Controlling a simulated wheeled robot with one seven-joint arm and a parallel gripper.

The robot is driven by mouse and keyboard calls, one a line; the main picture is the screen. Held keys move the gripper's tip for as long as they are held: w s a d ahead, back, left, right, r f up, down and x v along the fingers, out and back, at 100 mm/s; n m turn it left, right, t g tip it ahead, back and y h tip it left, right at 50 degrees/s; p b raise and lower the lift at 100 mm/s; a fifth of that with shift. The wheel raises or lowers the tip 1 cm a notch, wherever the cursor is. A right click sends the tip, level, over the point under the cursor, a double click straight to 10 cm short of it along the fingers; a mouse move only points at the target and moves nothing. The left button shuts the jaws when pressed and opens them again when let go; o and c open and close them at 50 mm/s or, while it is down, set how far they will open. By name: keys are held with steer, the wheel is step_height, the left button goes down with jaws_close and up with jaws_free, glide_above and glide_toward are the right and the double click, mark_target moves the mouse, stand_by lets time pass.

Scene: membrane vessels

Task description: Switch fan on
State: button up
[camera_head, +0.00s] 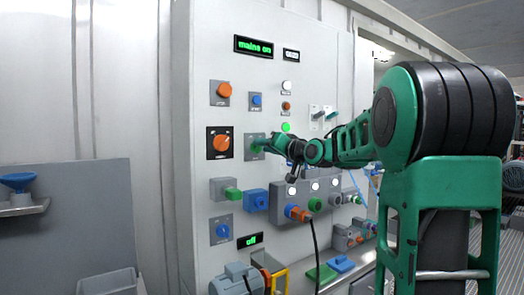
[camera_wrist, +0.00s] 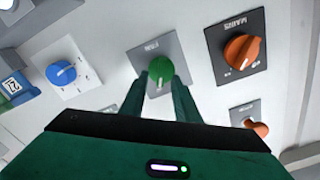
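The green rotary knob (camera_wrist: 160,72) sits on a grey plate (camera_wrist: 139,56) whose small label I cannot read surely. It also shows in the head view (camera_head: 256,147), partly covered by my gripper (camera_head: 268,144). In the wrist view the two fingers of my gripper (camera_wrist: 160,82) are apart, one on each side of the green knob. I cannot tell whether they touch it. A green display (camera_head: 254,46) at the top of the panel reads "mains on". A lower display (camera_head: 247,241) appears to read "off".
The orange mains knob (camera_wrist: 241,51) is close to the right of the green knob in the wrist view. A blue knob (camera_wrist: 61,73) is to its left, another orange knob (camera_wrist: 257,129) lower right. Sockets and plugs (camera_head: 297,213) and a blue-grey motor (camera_head: 237,278) are below.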

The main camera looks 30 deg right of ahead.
steer(key=s, duration=1)
steer(key=shift+s+d, duration=0.2)
steer(key=shift+f, duration=0.1)
steer(key=s+a+f+g, duration=0.1)
steer(key=s+f+g, duration=0.2)
steer(key=f, duration=0.4)
steer(key=s+a+f+g+h, duration=0.1)
steer(key=s+f+g, duration=0.15)
steer(key=f, duration=0.45)
steer(key=s+a+f+g, duration=0.2)
steer(key=s+f+g, duration=0.15)
steer(key=f, duration=0.35)
steer(key=s+a+f+g, duration=0.2)
steer(key=s+f+g, duration=0.2)
steer(key=s, duration=0.9)
steer(key=s+a+f+g, duration=0.3)
steer(key=s+f+g, duration=0.2)
steer(key=s+f, duration=0.6)
steer(key=shift+s+m+y, duration=0.3)
steer(key=shift+s, duration=0.8)
steer(key=shift+f, duration=0.1)
